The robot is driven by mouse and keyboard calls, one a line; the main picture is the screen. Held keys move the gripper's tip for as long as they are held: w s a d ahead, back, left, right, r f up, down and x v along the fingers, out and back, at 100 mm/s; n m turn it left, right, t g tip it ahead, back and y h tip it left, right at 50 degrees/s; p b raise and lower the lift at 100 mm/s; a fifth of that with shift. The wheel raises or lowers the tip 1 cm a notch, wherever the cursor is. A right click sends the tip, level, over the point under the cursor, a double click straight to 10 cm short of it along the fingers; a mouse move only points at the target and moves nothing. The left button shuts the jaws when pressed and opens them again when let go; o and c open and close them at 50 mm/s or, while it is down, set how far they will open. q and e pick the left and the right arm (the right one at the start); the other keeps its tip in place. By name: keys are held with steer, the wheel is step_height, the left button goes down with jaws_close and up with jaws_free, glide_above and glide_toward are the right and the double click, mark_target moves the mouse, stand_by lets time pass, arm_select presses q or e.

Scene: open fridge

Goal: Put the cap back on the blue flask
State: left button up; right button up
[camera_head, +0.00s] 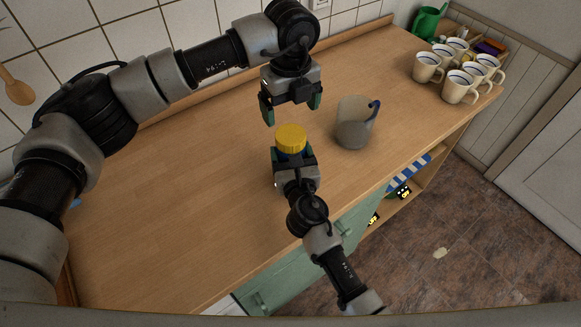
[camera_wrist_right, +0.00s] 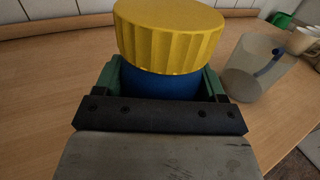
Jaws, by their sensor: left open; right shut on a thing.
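The blue flask (camera_wrist_right: 165,84) is between the green fingers of my right gripper (camera_head: 292,157), which is shut on it over the counter. The yellow cap (camera_head: 291,138) sits on top of the flask; it also shows large in the right wrist view (camera_wrist_right: 170,38). I cannot tell whether the cap is screwed tight. In the right wrist view a band of blue shows below the cap's rim. My left gripper (camera_head: 291,108) is open and empty, just above and behind the cap in the head view, with its fingers pointing down.
A translucent grey jug (camera_head: 354,125) with a blue handle stands just right of the flask. Several white mugs (camera_head: 459,87) stand at the counter's right end, with a green watering can (camera_head: 428,22) behind. The wooden counter (camera_head: 180,220) is mostly clear on the left.

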mark_target(291, 134)
arm_select(q)
steer(key=shift+n, duration=0.8)
steer(key=shift+f, duration=0.1)
steer(key=shift+f, duration=3.9)
steer(key=shift+c, duration=0.4)
